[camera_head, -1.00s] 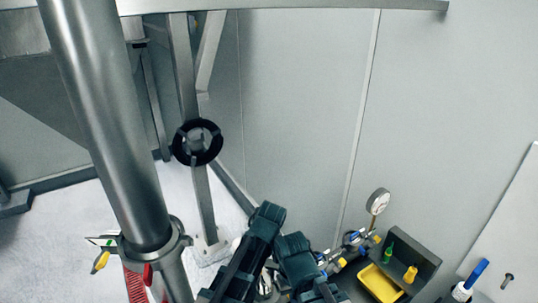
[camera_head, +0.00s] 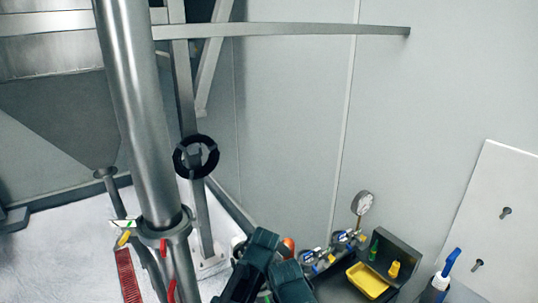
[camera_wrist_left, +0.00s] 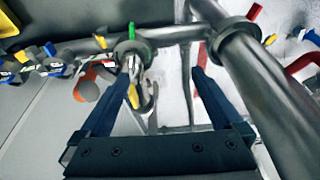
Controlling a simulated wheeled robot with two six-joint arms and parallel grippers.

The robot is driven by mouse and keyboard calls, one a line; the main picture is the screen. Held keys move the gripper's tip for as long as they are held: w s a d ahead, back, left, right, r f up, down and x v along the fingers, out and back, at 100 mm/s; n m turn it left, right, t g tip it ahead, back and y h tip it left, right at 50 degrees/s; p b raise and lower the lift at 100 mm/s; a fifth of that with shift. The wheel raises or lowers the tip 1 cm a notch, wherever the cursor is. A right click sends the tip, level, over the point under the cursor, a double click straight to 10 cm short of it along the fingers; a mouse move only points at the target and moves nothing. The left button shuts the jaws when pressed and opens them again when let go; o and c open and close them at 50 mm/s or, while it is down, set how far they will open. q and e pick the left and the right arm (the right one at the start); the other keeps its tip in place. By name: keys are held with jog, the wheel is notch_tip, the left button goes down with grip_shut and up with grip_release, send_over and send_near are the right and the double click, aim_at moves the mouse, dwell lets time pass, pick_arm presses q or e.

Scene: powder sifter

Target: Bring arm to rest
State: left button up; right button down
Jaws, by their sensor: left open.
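My left gripper (camera_wrist_left: 163,75) shows in the left wrist view, with two dark fingers spread apart and nothing held between them. Behind the fingers are a metal pipe (camera_wrist_left: 262,85) with a flange and a shiny hook-like fitting (camera_wrist_left: 148,98). The fitting lines up with the gap near the left finger, and I cannot tell how far off it is. In the head view, dark parts of my arm rise from the bottom middle; the fingers cannot be made out there. My right gripper is not in view.
A thick steel pipe (camera_head: 142,110) stands at the left, with a black handwheel (camera_head: 196,156) behind it. A pressure gauge (camera_head: 363,202) and valves stand right of my arm, beside a dark box with a yellow tray (camera_head: 368,280).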

pick_arm(q)
jog(key=s+a+m+g+h, duration=0.2)
jog(key=s+a+m, duration=0.4)
jog(key=s+a, duration=0.6)
jog(key=s+d+f+m+b, duration=0.1)
jog(key=d+f+b, duration=0.2)
jog(key=f+b, duration=0.5)
jog(key=s+d+f+m+y+b, duration=0.1)
jog(key=d+f+b, duration=0.3)
jog(key=f+b, duration=0.4)
jog(key=s+d+f+m+g+b, duration=0.1)
jog(key=s+d+f+m+b, duration=0.1)
jog(key=f+b, duration=0.6)
jog(key=shift+s+d+f, duration=0.15)
jog(key=shift+d+f, duration=0.5)
jog(key=shift+d, duration=0.1)
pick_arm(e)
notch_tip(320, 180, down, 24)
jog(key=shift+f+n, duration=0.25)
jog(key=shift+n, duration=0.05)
